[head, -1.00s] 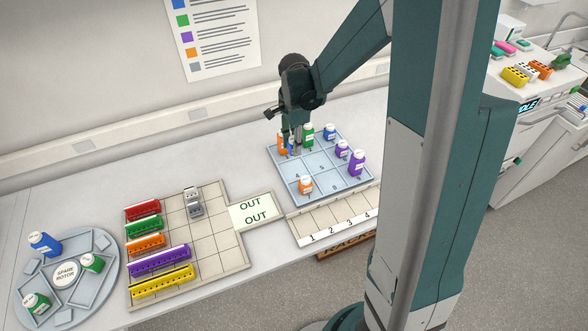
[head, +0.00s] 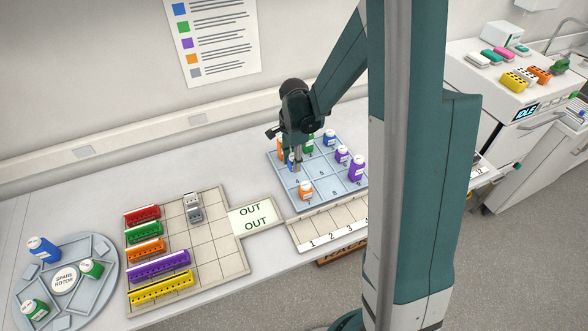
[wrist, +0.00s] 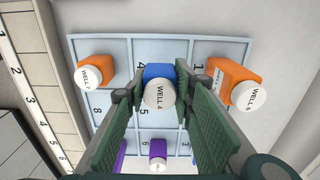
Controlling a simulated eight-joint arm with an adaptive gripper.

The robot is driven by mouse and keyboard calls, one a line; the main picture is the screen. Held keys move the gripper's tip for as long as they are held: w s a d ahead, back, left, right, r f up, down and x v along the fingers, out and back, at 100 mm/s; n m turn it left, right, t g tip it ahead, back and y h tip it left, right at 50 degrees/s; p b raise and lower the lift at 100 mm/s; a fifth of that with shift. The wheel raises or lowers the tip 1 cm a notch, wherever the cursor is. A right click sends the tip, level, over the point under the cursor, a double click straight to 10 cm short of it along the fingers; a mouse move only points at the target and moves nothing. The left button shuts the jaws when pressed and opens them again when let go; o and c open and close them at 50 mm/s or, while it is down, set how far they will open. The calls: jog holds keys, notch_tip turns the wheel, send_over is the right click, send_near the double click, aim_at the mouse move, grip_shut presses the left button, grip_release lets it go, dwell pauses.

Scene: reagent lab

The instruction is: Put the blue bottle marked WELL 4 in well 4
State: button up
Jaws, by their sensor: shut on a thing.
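The blue bottle marked WELL 4 (wrist: 159,88) is upright between the fingers of my gripper (wrist: 156,100) in the wrist view, with its white cap toward the camera. My gripper is shut on it. In the head view, the blue bottle (head: 291,161) is partly hidden by my gripper (head: 296,166). The bottle appears in or over the compartment numbered 4 of the pale blue tray (wrist: 110,48). I cannot tell whether its base touches the tray floor. The number 4 shows just beside the bottle in the wrist view.
An orange bottle (wrist: 95,70) stands in compartment 7, another (wrist: 226,76) in compartment 1. Green (head: 308,144), blue (head: 330,138) and purple (head: 357,168) bottles also stand in the tray. A numbered rack (head: 330,232) lies in front. A spare rotor (head: 100,244) holds several bottles at the left.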

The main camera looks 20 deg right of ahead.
jog(key=shift+f, duration=0.15)
jog(key=shift+f, duration=1.95)
jog(key=shift+f, duration=0.15)
jog(key=o, duration=0.9)
jog(key=shift+r, duration=0.2)
jog(key=shift+r, duration=6)
